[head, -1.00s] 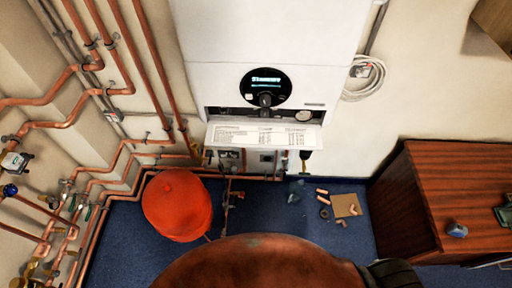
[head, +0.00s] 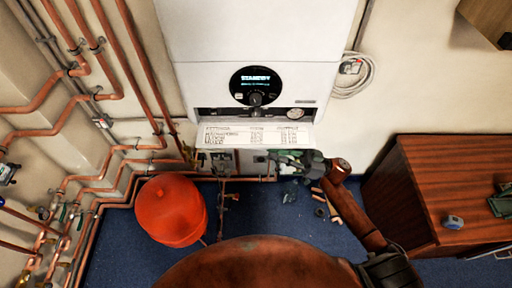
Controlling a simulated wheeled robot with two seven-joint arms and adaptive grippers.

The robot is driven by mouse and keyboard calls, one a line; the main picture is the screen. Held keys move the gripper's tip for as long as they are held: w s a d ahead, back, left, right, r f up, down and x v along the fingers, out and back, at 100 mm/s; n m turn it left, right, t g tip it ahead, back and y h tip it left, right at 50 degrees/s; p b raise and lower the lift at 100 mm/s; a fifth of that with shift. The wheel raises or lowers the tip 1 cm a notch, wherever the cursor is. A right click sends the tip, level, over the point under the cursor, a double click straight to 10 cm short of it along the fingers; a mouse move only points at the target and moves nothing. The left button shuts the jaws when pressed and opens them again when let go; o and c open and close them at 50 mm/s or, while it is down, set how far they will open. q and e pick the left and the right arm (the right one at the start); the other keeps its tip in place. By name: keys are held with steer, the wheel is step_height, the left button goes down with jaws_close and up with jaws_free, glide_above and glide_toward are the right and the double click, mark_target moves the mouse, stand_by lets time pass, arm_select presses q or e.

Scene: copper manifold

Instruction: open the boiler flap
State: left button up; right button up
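The white boiler (head: 258,35) hangs on the wall at the top middle of the head view, with a round dark display dial on its front. Below its control strip, the boiler flap (head: 200,142) is folded out and down, its printed table facing up. My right gripper (head: 288,158) is at the flap's lower right corner, reaching in from the right. It overlaps that corner in the picture; whether it touches the flap is unclear. Its fingers are small and dark, so I cannot tell whether they are open. My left gripper is out of view.
An orange-red vessel (head: 171,210) stands on the blue floor to the left, beside copper pipes (head: 150,75) along the wall. Loose pipe pieces (head: 333,208) lie on the floor below my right arm. A wooden cabinet (head: 420,190) stands at the right.

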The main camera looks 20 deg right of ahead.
mark_target(252, 145)
steer(key=p+x, duration=0.1)
steer(key=x, duration=0.6)
steer(key=shift+w, duration=0.1)
steer(key=shift+c, duration=0.2)
jaws_close()
steer(key=r+m+t+p, duration=0.1)
steer(key=m+p, duration=0.1)
steer(key=p, duration=0.2)
steer(key=r+m+t+h+p, duration=0.1)
steer(key=m+p, duration=0.1)
steer(key=p, duration=0.3)
steer(key=shift+s+a+r+m, duration=0.1)
steer(key=shift+s+r+m, duration=0.15)
steer(key=shift+s+m, duration=0.1)
steer(key=shift+m+t+h+p, duration=0.3)
steer(key=shift+m+p, duration=0.05)
steer(key=shift+p, duration=0.3)
steer(key=shift+f, duration=0.15)
